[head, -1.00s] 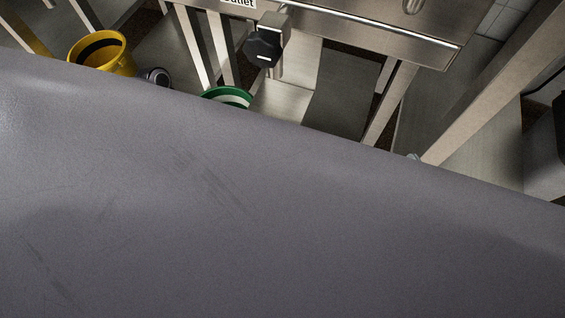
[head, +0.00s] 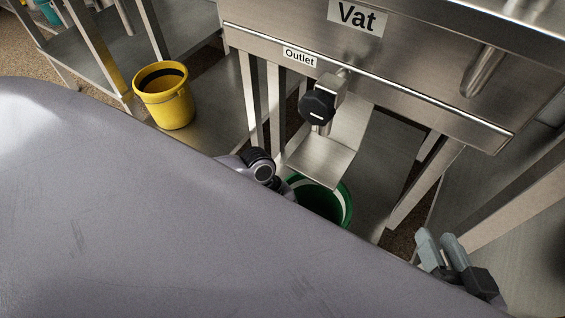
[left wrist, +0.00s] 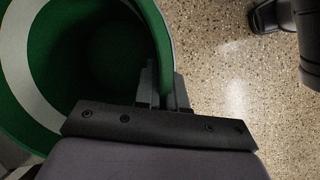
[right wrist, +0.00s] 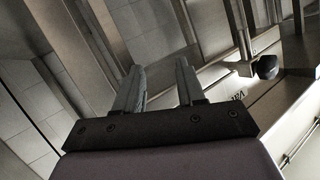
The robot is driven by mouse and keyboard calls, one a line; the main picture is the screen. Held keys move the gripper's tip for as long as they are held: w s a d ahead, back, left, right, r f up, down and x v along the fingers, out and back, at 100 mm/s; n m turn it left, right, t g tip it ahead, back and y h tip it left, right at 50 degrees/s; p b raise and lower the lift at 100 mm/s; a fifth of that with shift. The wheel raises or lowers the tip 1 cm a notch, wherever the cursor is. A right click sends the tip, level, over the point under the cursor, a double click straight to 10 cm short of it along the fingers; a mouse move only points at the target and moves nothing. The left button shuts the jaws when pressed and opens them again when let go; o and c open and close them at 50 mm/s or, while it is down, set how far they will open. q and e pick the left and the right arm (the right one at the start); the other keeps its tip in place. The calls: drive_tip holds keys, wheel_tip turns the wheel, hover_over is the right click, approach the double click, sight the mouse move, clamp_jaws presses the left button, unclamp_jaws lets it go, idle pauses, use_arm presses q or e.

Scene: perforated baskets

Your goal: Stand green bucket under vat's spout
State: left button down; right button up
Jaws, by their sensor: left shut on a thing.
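The green bucket (head: 345,203) shows in the head view below the vat's spout (head: 321,106), partly hidden by my own body and by the metal chute under the spout. In the left wrist view, my left gripper (left wrist: 163,85) is shut on the rim of the green bucket (left wrist: 150,25), one finger inside and one outside. The vat (head: 400,75) is a steel tank with a "Vat" label and an "Outlet" label. My right gripper (head: 440,250) is open and empty at lower right in the head view; its two spread fingers also show in the right wrist view (right wrist: 160,90).
A yellow bucket (head: 165,98) stands on a low steel shelf to the left. Steel legs of the vat frame (head: 425,185) stand close on both sides of the green bucket.

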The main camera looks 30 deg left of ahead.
use_arm(q)
wheel_tip(320, 180, down, 3)
drive_tip(key=shift+b, duration=0.65)
drive_tip(key=shift+f, duration=0.1)
use_arm(e)
drive_tip(key=shift+s+d+n+t, duration=0.25)
drive_tip(key=shift+d+n+t, duration=0.05)
drive_tip(key=shift+d, duration=0.25)
use_arm(q)
drive_tip(key=c, duration=1.6)
unclamp_jaws()
drive_tip(key=shift+f, duration=0.15)
drive_tip(key=shift+c, duration=0.2)
drive_tip(key=o, duration=0.4)
drive_tip(key=shift+o, duration=0.2)
use_arm(e)
drive_tip(key=shift+d+r, duration=0.1)
use_arm(q)
drive_tip(key=shift+r, duration=0.2)
use_arm(e)
drive_tip(key=shift+r, duration=0.1)
